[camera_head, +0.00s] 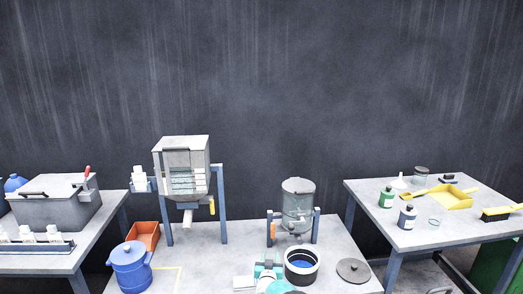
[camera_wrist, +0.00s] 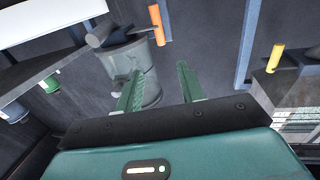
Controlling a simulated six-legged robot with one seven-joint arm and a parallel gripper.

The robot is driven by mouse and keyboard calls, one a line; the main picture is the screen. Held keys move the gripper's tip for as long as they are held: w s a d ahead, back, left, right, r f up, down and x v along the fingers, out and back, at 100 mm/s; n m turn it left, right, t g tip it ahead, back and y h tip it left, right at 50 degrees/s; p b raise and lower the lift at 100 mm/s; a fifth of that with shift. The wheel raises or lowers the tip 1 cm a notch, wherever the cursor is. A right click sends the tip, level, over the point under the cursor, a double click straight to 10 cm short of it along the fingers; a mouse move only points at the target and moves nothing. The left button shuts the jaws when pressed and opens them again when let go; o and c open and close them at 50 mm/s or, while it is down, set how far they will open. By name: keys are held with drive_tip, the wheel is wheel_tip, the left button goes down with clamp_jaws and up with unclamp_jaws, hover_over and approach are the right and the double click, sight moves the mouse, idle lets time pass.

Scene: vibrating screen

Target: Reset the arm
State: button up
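My arm (camera_head: 267,272) shows in teal and white at the bottom middle of the head view, in front of the middle table and just left of a round black-rimmed container with a blue inside (camera_head: 301,267). In the wrist view my gripper (camera_wrist: 158,84) has its two green fingers spread apart, with nothing between them. A grey cylindrical vessel (camera_wrist: 126,58) with an orange handle (camera_wrist: 157,24) lies beyond the fingers, partly behind the left one. I cannot tell the gap between them.
The vibrating screen machine (camera_head: 182,160) stands at the back of the middle table, with a blue pot (camera_head: 131,268) and an orange bin (camera_head: 143,235) in front. A grey lid (camera_head: 353,271) lies right. The right table (camera_head: 400,238) holds bottles, a yellow dustpan (camera_head: 452,198) and brushes.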

wheel_tip(320, 180, up, 19)
drive_tip(key=s+d+g+y, duration=0.1)
drive_tip(key=d+g+y, duration=0.1)
drive_tip(key=g, duration=0.1)
drive_tip(key=s+d+r+n+g, duration=0.1)
drive_tip(key=s+d+r+g, duration=0.2)
drive_tip(key=s+r, duration=1.1)
drive_tip(key=s+d+r+g+y, duration=0.15)
drive_tip(key=s+r, duration=0.25)
drive_tip(key=s, duration=0.6)
drive_tip(key=s+d+r+g+h, duration=0.15)
drive_tip(key=s+r, duration=0.25)
drive_tip(key=s, duration=0.6)
drive_tip(key=s+d+f+g, duration=0.1)
drive_tip(key=s+d+f, duration=0.1)
drive_tip(key=s, duration=1)
drive_tip(key=s+d+f+g, duration=0.2)
drive_tip(key=s, duration=1)
drive_tip(key=shift+f, duration=0.25)
